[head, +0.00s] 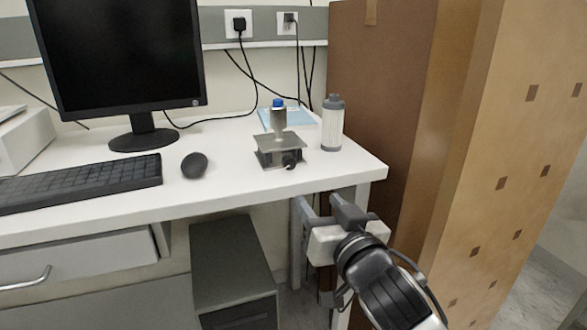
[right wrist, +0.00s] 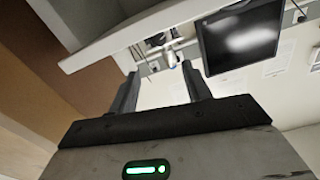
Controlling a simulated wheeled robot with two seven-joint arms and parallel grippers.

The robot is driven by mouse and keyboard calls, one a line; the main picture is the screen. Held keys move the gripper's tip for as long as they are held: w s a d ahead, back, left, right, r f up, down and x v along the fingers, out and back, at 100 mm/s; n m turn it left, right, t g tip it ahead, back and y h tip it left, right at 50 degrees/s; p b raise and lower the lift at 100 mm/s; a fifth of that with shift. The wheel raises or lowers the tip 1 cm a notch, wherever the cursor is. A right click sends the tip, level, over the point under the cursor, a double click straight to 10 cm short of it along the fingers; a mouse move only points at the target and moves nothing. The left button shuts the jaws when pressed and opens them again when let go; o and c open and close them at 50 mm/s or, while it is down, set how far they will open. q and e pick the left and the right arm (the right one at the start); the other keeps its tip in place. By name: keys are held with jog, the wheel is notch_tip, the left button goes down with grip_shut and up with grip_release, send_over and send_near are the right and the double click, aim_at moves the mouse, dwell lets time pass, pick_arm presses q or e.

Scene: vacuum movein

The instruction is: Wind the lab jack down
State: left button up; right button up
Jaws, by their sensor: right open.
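The lab jack (head: 280,142) stands on the white desk near its right end, with a metal top plate and a dark knob (head: 291,160) at its front right. A small metallic vial with a blue cap (head: 279,116) stands on the top plate. My right gripper (head: 318,200) is open and empty, in front of and below the desk's front edge, apart from the jack. Its two fingers also show in the right wrist view (right wrist: 159,76), pointing towards the desk edge. There the jack is too small to make out surely. My left gripper is not in view.
The white desk (head: 230,182) also holds a white bottle with a grey cap (head: 332,125) right of the jack, a mouse (head: 195,165), a keyboard (head: 85,182) and a monitor (head: 118,55). Tall brown cardboard boxes (head: 385,110) stand close on the right. A grey cabinet (head: 232,262) is underneath.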

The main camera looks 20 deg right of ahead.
aim_at(290, 165)
jog(key=w, duration=1.4)
jog(key=shift+w+a, duration=0.25)
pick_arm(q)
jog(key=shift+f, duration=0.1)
pick_arm(e)
jog(key=shift+f, duration=0.1)
jog(key=c, duration=1)
jog(key=shift+r+n+p, duration=0.2)
jog(key=shift+n+p, duration=0.4)
jog(key=shift+p, duration=0.3)
jog(key=shift+n+p, duration=0.4)
jog(key=shift+f+n, duration=0.1)
jog(key=shift+n, duration=0.4)
jog(key=shift+f, duration=0.1)
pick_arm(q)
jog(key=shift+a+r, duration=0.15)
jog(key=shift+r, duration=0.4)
